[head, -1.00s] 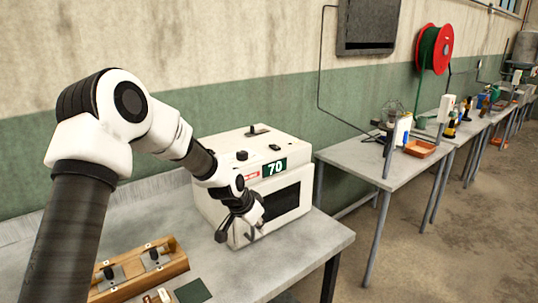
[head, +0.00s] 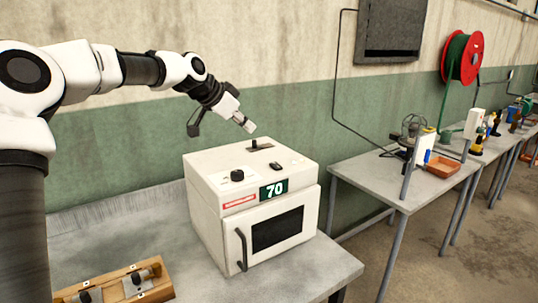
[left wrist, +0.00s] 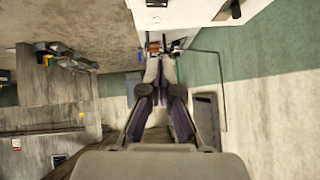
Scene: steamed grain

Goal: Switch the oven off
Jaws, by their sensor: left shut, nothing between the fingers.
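The oven (head: 205,185) is a white box on the near table. A sign on its front reads 70. Its door (head: 310,215), with a dark window and a black handle (head: 241,250), looks shut. On its top are a black round knob (head: 237,175), a small dark switch (head: 275,166) and a black lever (head: 254,143) on a dark plate. My left gripper (head: 245,124) is in the air just above the lever's level, apart from the oven. Its fingers are shut and empty. They also show in the left wrist view (left wrist: 160,75), with part of the oven (left wrist: 195,12) at the top edge. My right gripper is out of view.
A wooden holder (head: 115,283) with metal parts lies on the near table, left of the oven. The wall is close behind. A second table (head: 370,180) to the right carries an orange tray (head: 443,168) and other items. A red hose reel (head: 463,57) hangs beyond.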

